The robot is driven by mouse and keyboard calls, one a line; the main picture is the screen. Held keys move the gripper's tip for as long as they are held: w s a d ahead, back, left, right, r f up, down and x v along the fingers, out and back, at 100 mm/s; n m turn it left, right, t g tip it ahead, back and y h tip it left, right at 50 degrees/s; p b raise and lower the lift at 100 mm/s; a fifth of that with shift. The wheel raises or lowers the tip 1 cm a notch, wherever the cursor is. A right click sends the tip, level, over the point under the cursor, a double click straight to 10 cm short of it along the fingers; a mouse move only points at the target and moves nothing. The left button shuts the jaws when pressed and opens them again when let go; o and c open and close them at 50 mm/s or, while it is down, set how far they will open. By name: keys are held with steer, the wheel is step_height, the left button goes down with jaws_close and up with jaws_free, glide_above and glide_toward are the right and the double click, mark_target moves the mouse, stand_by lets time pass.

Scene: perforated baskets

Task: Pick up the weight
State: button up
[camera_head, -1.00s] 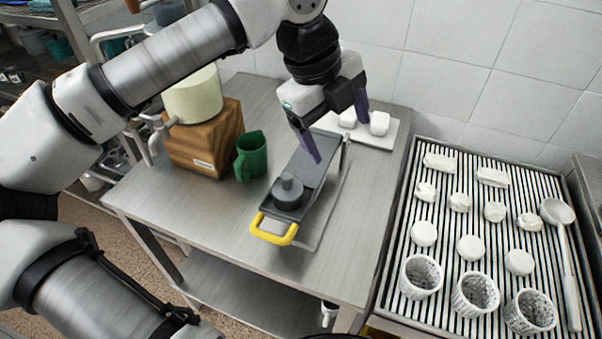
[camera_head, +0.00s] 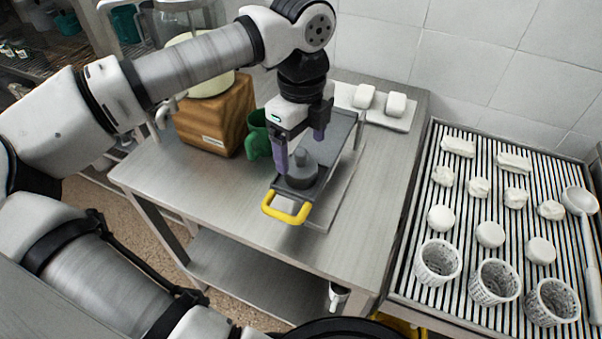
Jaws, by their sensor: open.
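The weight (camera_head: 302,171) is a dark grey round disc with a small knob on top. It rests near the yellow-handled end of a dark grey tray-like press (camera_head: 338,135) on the steel table. My gripper (camera_head: 300,150) is open, with two purple fingers pointing down. Its left finger is beside the weight's left side in the picture, and the other is farther back to the right. I cannot tell if either finger touches the weight. The yellow handle (camera_head: 287,208) sticks out toward the front.
A green jug (camera_head: 258,138) stands close behind the gripper, beside a wooden block (camera_head: 215,118). White pieces lie on a board (camera_head: 398,120) at the back. A ribbed rack (camera_head: 420,215) on the right holds white lumps and perforated baskets (camera_head: 437,262). The front of the steel table (camera_head: 240,215) is clear.

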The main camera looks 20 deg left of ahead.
mark_target(301, 151)
step_height(301, 151, down, 5)
steer(key=shift+w+r+b, duration=0.1)
steer(key=shift+b, duration=0.55)
steer(key=shift+r, duration=0.1)
jaws_close()
